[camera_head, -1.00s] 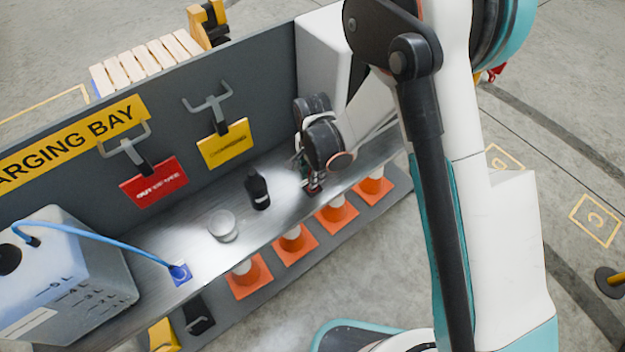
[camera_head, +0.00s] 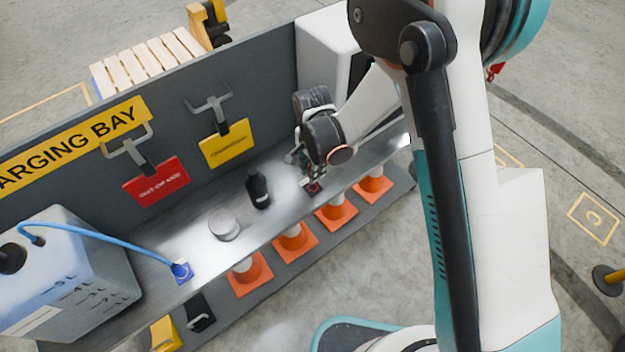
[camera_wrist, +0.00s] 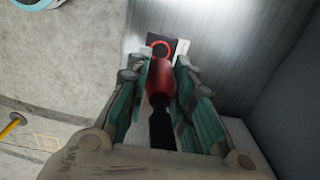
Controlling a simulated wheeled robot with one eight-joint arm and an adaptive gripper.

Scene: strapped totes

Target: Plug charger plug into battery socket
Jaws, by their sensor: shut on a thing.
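My gripper (camera_wrist: 160,90) is shut on a red plug-like piece (camera_wrist: 160,78) with a black lower part, near the shelf's right end. In the wrist view, a dark square plate (camera_wrist: 181,47) with a red ring lies just beyond the red piece's tip; I cannot tell whether they touch. In the head view, my gripper (camera_head: 310,172) stands over this plate (camera_head: 314,188) and partly hides it. At the left, a grey box (camera_head: 80,262) has a blue cable (camera_head: 110,236) running to a blue square plate (camera_head: 182,272) on the shelf.
A black bottle (camera_head: 258,190) and a round grey disc (camera_head: 224,226) stand on the metal shelf (camera_head: 203,255) left of my gripper. Red (camera_head: 155,182) and yellow (camera_head: 224,144) tags hang on the back panel. Orange cones (camera_head: 293,242) line the shelf's front below. A white block rises behind my gripper.

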